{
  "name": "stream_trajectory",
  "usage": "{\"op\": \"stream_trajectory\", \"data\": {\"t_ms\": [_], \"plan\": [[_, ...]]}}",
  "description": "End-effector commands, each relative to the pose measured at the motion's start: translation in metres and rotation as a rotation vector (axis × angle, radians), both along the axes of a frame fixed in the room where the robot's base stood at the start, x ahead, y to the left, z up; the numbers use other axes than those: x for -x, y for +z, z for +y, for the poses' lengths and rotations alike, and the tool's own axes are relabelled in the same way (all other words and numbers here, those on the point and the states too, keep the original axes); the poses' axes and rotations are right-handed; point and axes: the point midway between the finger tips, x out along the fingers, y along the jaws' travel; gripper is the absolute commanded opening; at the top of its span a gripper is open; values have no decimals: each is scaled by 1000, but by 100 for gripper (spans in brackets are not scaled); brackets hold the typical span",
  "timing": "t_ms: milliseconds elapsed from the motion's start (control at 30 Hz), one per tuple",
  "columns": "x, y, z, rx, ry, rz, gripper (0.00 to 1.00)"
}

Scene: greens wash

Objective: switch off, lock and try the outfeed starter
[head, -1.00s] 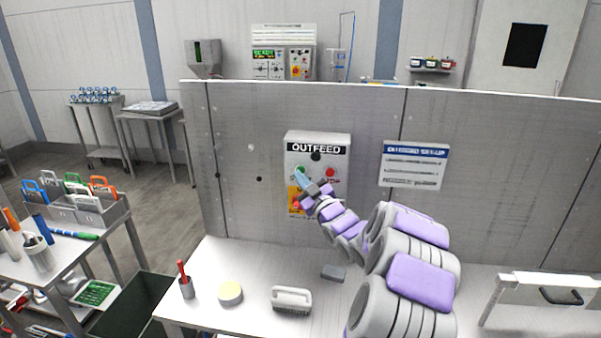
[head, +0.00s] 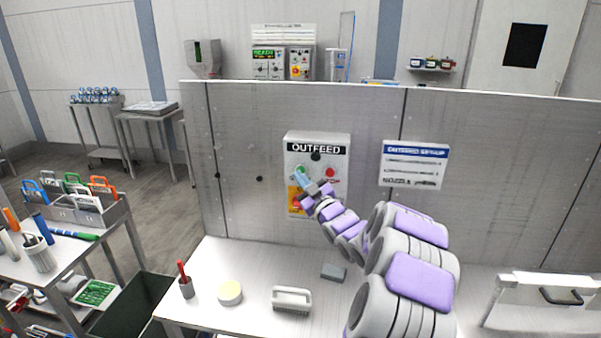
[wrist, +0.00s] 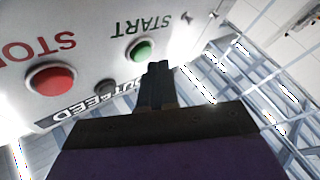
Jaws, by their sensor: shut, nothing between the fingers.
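The outfeed starter (head: 340,155) is a pale box on the grey panel, lettered OUTFEED. Its red STOP button (head: 330,172) shows to the right of my gripper (head: 303,177). A yellow plate (head: 294,199) at the box's lower left is partly hidden by my gripper. In the wrist view, the green START button (wrist: 140,50) lies just beyond my shut, empty fingertips (wrist: 158,68); I cannot tell whether they touch. The red STOP button (wrist: 50,80) and a dark round lamp (wrist: 105,92) also show there. Locks with coloured shackles appear to stand in a grey caddy (head: 92,217) at left.
A sign (head: 414,165) hangs right of the starter. A dark green bin (head: 130,305) stands at left.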

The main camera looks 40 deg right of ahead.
Motion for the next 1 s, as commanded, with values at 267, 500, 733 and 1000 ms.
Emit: {"op": "stream_trajectory", "data": {"t_ms": [267, 500, 733, 1000], "plan": [[-4, 2, -5, -1, 0, 0, 0], [-4, 2, -4, 0, 0, 0, 0], [-5, 2, -5, 0, 0, 0, 0], [-7, 2, -8, 0, 0, 0, 0]]}}
